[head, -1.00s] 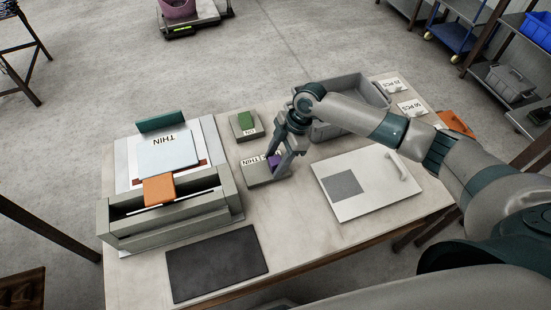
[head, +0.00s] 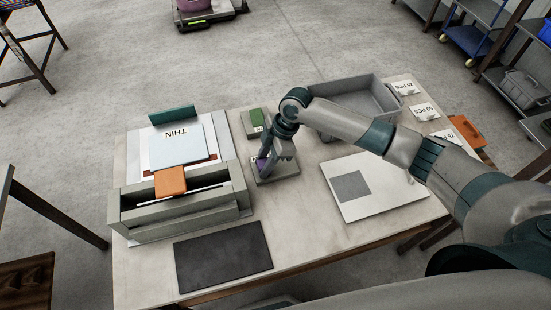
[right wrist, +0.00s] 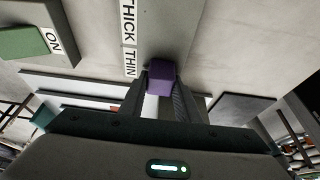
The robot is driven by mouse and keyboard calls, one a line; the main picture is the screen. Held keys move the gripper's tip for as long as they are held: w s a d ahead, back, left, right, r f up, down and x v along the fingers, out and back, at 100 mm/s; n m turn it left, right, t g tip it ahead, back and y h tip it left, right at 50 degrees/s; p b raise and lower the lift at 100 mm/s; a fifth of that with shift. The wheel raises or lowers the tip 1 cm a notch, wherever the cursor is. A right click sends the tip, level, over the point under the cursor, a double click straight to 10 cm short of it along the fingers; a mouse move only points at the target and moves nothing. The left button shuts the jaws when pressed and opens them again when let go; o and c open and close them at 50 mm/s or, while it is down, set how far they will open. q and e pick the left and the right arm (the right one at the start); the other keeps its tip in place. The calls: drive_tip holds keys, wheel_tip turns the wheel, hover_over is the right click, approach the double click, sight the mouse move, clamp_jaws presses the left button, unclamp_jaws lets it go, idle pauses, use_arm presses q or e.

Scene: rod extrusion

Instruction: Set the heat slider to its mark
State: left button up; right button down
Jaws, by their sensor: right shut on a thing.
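The heat slider is a grey block (head: 285,175) on the table with a purple knob (head: 261,164). In the right wrist view the purple knob (right wrist: 162,78) sits between my fingers, beside the lower end of the white THIN label (right wrist: 130,62). The THICK label (right wrist: 128,24) lies farther along the same edge. My right gripper (head: 267,165) reaches down from above and is shut on the knob; it also shows in the right wrist view (right wrist: 161,90). The fingers partly hide the block and its label in the head view. My left gripper is not in view.
A grey press (head: 180,212) with an orange handle (head: 170,181) and a sheet marked THIN (head: 178,147) stands left. A green ON switch (head: 256,118) is behind the slider. A grey bin (head: 370,95), a white board (head: 390,195) and a dark mat (head: 222,256) lie around.

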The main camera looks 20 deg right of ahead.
drive_tip(key=shift+a, duration=0.15)
drive_tip(key=c, duration=1.4)
unclamp_jaws()
drive_tip(key=shift+o, duration=0.3)
drive_tip(key=shift+a, duration=0.15)
drive_tip(key=shift+d+r, duration=0.1)
drive_tip(key=shift+d, duration=0.1)
drive_tip(key=shift+w+d+r+b, duration=0.1)
drive_tip(key=shift+d+r+b, duration=0.2)
drive_tip(key=shift+r, duration=0.15)
drive_tip(key=b+v, duration=0.4)
drive_tip(key=v, duration=1.2)
drive_tip(key=shift+a+r, duration=0.15)
drive_tip(key=shift+r, duration=0.05)
